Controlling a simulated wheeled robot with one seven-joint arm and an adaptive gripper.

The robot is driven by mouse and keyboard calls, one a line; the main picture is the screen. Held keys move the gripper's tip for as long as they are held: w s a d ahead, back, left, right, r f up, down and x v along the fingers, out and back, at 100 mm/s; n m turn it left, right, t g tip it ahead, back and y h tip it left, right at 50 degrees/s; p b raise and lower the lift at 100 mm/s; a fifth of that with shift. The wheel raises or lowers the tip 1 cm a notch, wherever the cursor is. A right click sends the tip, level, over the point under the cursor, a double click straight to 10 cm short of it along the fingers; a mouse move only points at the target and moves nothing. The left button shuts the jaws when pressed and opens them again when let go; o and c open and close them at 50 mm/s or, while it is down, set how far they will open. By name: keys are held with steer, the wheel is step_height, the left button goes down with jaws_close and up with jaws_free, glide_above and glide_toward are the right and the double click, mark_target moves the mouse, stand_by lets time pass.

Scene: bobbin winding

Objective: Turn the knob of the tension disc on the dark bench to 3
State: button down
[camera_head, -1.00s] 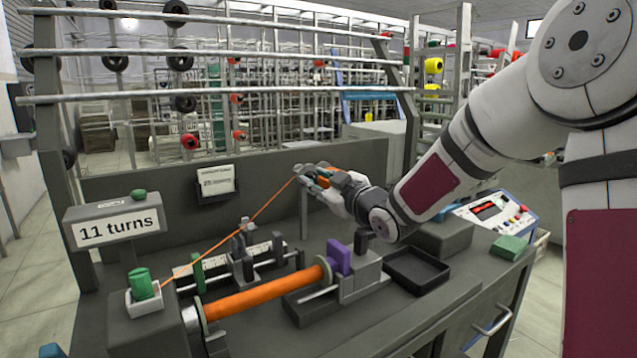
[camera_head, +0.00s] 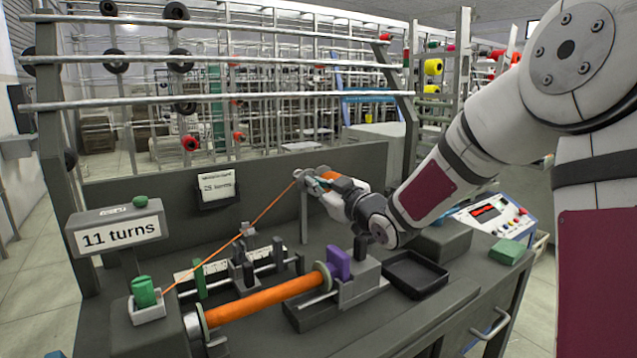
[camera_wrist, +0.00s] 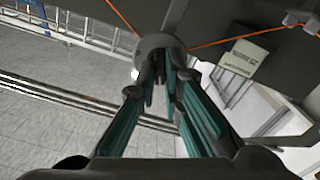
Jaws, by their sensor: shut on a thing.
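The tension disc (camera_head: 299,178) sits at the top of a thin post on the dark bench (camera_head: 110,255), at the end of the orange wire (camera_head: 270,208). My gripper (camera_head: 311,181) reaches it from the right. In the wrist view, the teal-padded fingers of my gripper (camera_wrist: 172,72) close on the round grey knob (camera_wrist: 158,43) of the disc. The fingers cover much of the knob, and I cannot read its scale or pointer.
The orange-wound bobbin (camera_head: 265,298), a purple block (camera_head: 339,262) and a black tray (camera_head: 415,276) stand in front of the post. An "11 turns" sign (camera_head: 120,233) stands left. A paper card (camera_head: 218,184) hangs on the back panel.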

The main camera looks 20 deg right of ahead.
steer(key=shift+d+m+p, duration=0.1)
steer(key=shift+m+p, duration=3.55)
steer(key=shift+m, duration=1.35)
steer(key=c, duration=1.7)
jaws_free()
steer(key=shift+r, duration=0.1)
step_height(320, 180, up, 10)
steer(key=shift+f, duration=0.1)
